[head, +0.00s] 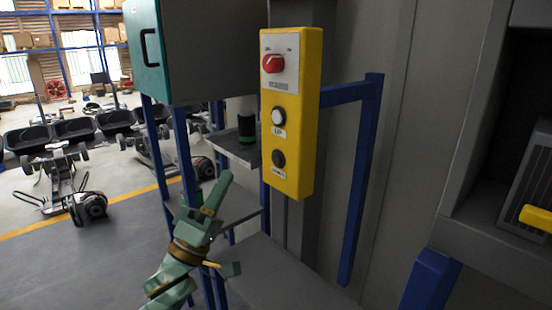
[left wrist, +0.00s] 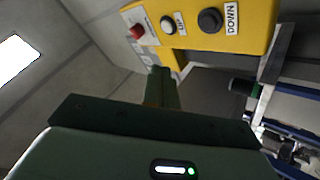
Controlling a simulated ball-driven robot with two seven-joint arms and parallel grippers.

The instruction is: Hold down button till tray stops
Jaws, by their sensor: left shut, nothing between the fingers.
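A yellow control box (head: 310,110) hangs in the middle of the head view. It carries a white UP button (head: 278,117), a black DOWN button (head: 278,158) below it and a red knob (head: 272,64) above. In the left wrist view the DOWN button (left wrist: 210,20) and UP button (left wrist: 168,25) show too. A small grey tray (head: 236,154) is just left of the box, with a dark cylinder on it. My left gripper (head: 220,185) is shut and empty, left of and below the box, apart from both buttons. My right gripper is out of view.
Blue posts (head: 185,150) stand behind my left gripper, under a grey and teal cabinet (head: 190,50). A blue frame (head: 360,180) stands right of the box. Wheeled chassis (head: 60,175) stand on the floor at left.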

